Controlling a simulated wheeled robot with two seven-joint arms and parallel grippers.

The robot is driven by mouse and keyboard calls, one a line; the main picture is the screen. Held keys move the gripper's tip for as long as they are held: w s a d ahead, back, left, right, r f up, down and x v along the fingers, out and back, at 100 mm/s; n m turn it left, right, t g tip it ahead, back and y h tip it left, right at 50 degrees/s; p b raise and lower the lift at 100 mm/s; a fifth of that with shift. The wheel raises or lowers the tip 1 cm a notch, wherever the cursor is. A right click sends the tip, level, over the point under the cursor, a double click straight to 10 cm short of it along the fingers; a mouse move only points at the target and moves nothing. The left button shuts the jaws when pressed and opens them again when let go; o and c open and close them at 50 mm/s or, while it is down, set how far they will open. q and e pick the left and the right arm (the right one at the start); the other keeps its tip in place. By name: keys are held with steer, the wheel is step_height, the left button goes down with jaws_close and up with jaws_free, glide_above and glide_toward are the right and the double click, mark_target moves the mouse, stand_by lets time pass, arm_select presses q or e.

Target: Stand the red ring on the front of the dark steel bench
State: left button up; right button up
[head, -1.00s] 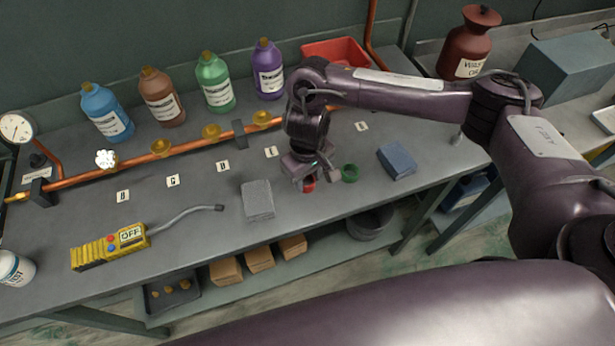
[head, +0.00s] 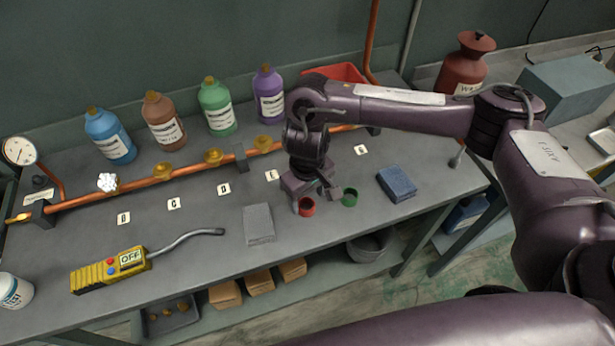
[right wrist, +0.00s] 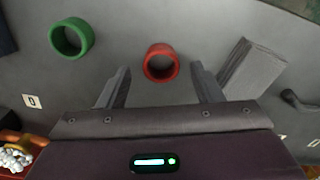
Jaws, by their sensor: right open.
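The red ring (head: 306,208) rests on the dark steel bench (head: 200,252), near the front edge. My right gripper (head: 315,201) is low over the bench at the ring. In the right wrist view the red ring (right wrist: 161,63) lies between the tips of my open right fingers (right wrist: 161,76), with a gap on each side. The ring does not look gripped. My left gripper is not in view.
A green ring (head: 349,196) stands close to the right of the red one. A grey block (head: 258,223) is to the left and a blue block (head: 396,183) to the right. A copper pipe (head: 130,187) and several bottles line the back.

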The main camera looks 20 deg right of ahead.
step_height(320, 180, up, 10)
steer(key=p, duration=0.1)
steer(key=shift+f, duration=0.1)
stand_by(0.6)
